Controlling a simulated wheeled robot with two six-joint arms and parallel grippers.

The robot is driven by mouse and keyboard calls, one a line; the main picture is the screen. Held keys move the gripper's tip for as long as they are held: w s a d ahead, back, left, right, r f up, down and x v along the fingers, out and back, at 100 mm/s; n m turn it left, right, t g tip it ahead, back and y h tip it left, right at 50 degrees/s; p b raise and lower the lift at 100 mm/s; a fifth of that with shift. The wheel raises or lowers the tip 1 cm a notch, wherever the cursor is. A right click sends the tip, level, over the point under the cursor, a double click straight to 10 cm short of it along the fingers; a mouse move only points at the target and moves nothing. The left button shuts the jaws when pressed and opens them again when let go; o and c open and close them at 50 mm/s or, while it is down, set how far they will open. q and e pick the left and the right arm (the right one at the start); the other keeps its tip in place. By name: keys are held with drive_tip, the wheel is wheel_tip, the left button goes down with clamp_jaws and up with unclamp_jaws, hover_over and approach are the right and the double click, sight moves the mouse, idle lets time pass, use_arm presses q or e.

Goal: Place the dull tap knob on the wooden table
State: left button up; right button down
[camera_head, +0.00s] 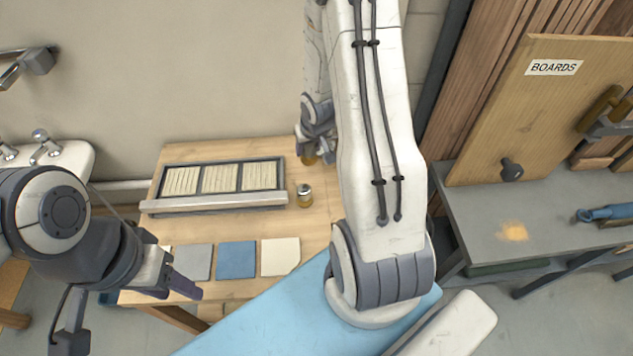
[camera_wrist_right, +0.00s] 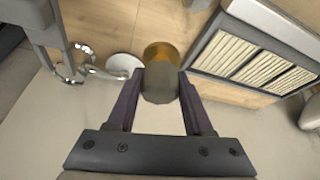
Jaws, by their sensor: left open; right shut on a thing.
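My right gripper (camera_wrist_right: 160,78) is shut on a dull grey-brown rounded knob (camera_wrist_right: 160,88), held between its dark fingertips. An amber round part (camera_wrist_right: 162,52) shows just behind the knob; I cannot tell whether it belongs to it. In the head view the right gripper is mostly hidden behind my own arm, near the back edge of the wooden table (camera_head: 222,229), with an amber bit (camera_head: 308,160) beneath it. A small jar-like brass piece with a pale top (camera_head: 304,195) stands on the table. My left gripper (camera_head: 178,287) is open and empty at the table's front left.
A framed slatted tray (camera_head: 212,203) lies on the table, with grey, blue (camera_head: 236,260) and cream squares in front. A white sink with chrome taps (camera_head: 45,147) is at left. A grey bench (camera_head: 490,225) and a boards panel (camera_head: 545,110) stand at right. My arm hides the table's right side.

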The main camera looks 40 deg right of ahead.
drive_tip(key=s+d+m, duration=0.1)
drive_tip(key=s+d, duration=0.1)
drive_tip(key=d, duration=0.4)
drive_tip(key=shift+w+f+b, duration=0.1)
drive_tip(key=shift+f+b, duration=0.8)
drive_tip(key=shift+f, duration=3.9)
drive_tip(key=shift+f, duration=0.2)
drive_tip(key=shift+c, duration=1.5)
unclamp_jaws()
